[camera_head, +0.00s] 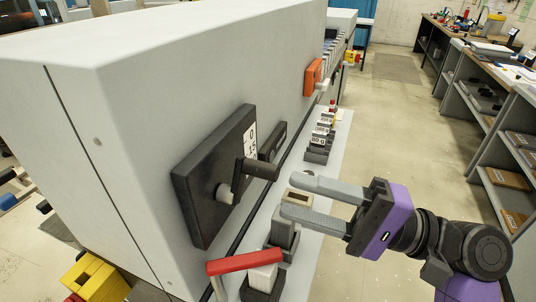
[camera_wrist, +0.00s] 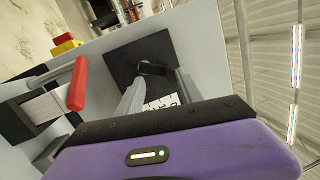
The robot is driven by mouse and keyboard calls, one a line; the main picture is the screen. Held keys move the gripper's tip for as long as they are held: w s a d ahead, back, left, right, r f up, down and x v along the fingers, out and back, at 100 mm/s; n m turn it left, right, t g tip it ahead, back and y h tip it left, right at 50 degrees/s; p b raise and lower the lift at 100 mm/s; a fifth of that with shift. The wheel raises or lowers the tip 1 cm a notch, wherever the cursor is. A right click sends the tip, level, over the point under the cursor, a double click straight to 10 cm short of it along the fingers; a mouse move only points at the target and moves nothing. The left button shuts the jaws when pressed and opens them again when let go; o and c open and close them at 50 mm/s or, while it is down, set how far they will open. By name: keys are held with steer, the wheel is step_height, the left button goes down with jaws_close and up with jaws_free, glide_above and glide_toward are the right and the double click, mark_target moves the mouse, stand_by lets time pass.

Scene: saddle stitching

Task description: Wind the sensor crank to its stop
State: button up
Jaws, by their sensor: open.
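The sensor crank (camera_head: 258,170) is a dark arm with a cylindrical handle and a light grey hub, on a black square plate (camera_head: 198,190) on the side of the grey machine. The plate carries a white number label at its upper right. My gripper (camera_head: 285,198) is open, its two grey fingers pointing left toward the crank handle, apart from it in the head view. In the wrist view the crank (camera_wrist: 152,68) appears between or just beyond the fingers (camera_wrist: 158,90); I cannot tell whether they touch it. The purple gripper body covers the lower part of that view.
An orange box with a knob (camera_head: 313,77) and several small labelled blocks (camera_head: 319,140) lie farther along the machine. The aisle to the right is clear up to the shelves (camera_head: 500,150).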

mark_target(264, 171)
steer(key=shift+w+a+r+m+t+y+p, duration=0.15)
steer(key=shift+w+a+r+m+y+p, duration=0.55)
steer(key=shift+m, duration=1.6)
steer(key=shift+w+a+r+m+t+y+p, duration=0.1)
steer(key=shift+w+a+r+m+t, duration=0.15)
steer(key=shift+a+m, duration=1.55)
steer(key=shift+w+a+r+m+t+y+p, duration=0.1)
steer(key=shift+w+a+r+m+y+p, duration=0.3)
steer(key=shift+m, duration=2.4)
steer(key=shift+w, duration=0.15)
jaws_close()
